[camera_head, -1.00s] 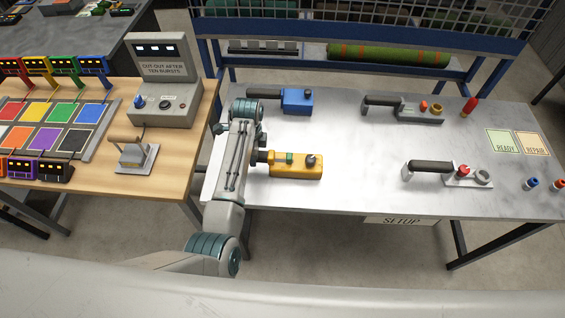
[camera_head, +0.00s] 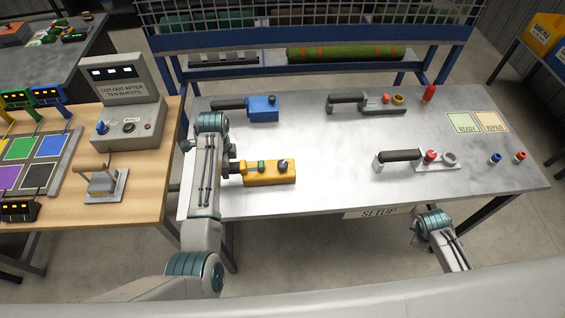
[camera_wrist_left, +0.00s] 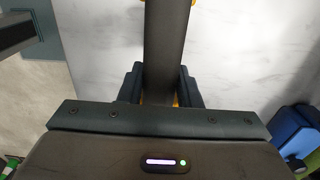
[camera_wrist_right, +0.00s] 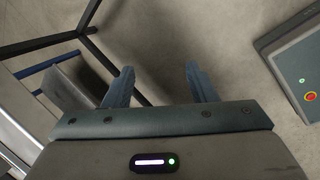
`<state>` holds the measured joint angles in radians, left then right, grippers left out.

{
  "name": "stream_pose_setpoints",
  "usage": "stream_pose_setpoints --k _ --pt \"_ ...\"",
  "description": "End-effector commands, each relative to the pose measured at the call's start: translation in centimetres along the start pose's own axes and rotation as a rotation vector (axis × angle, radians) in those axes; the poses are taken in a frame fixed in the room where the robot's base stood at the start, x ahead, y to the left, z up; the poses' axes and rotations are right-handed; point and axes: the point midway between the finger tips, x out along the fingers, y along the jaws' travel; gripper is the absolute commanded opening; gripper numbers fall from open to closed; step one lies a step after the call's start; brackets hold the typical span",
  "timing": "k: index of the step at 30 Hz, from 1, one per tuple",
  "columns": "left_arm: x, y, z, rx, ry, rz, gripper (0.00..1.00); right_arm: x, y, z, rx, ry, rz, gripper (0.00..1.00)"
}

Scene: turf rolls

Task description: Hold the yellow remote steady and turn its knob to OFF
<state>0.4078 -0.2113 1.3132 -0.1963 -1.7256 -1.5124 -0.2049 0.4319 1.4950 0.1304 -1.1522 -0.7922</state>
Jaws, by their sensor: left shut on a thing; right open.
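The yellow remote (camera_head: 262,173) lies on the grey metal table, with a green part and a dark grey knob (camera_head: 283,163) on top. Its dark handle is mostly hidden by my left arm in the head view. In the left wrist view the dark handle (camera_wrist_left: 166,45) runs between the fingers of my left gripper (camera_wrist_left: 160,85), which is shut on it. Any marking around the knob is too small to read. My right gripper (camera_wrist_right: 157,82) is open and empty above the floor, in front of the table and well away from the remote.
A blue remote (camera_head: 263,108) lies behind the yellow one. Two grey remotes (camera_head: 383,110) (camera_head: 437,160) lie to the right. READY (camera_head: 463,123) and REPAIR (camera_head: 492,121) cards are at far right. The table centre is clear. A grey control box (camera_head: 128,118) stands on the wooden bench.

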Motion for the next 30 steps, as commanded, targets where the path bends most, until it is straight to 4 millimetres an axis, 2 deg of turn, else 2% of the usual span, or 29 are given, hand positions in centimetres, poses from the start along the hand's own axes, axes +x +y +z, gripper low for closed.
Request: stream_pose_setpoints --k 1,6,9,11,17,22,27,30 --pt "0.2 0.1 0.0 0.000 0.000 0.003 0.00 -2.4 1.9 -0.2 -0.062 -0.004 0.017 0.52" --pt "0.2 0.1 0.0 0.001 0.000 0.004 0.00 -8.8 5.6 -0.6 -0.246 -0.030 0.038 0.52" --pt "0.2 0.1 -0.1 0.001 0.001 0.004 0.00 -12.1 6.6 -1.1 -0.341 -0.029 0.041 0.52" --pt "0.2 0.1 -0.1 0.001 0.001 0.004 0.00 -14.0 6.6 -2.5 -0.397 0.015 0.026 0.52" --pt "0.2 0.2 -0.1 0.001 0.001 0.004 0.00 -14.9 3.3 -9.6 -0.402 0.292 -0.071 0.52" --pt "0.2 0.2 -0.1 0.001 0.001 0.004 0.00 -16.4 0.2 -17.3 -0.325 0.594 -0.159 0.52" --pt "0.2 0.2 -0.1 0.001 0.001 0.005 0.00 -20.3 -2.2 -25.8 -0.192 0.945 -0.256 0.52" --pt "0.2 0.2 -0.1 0.001 0.001 0.005 0.00 -22.9 -2.7 -29.4 -0.113 1.107 -0.301 0.52"
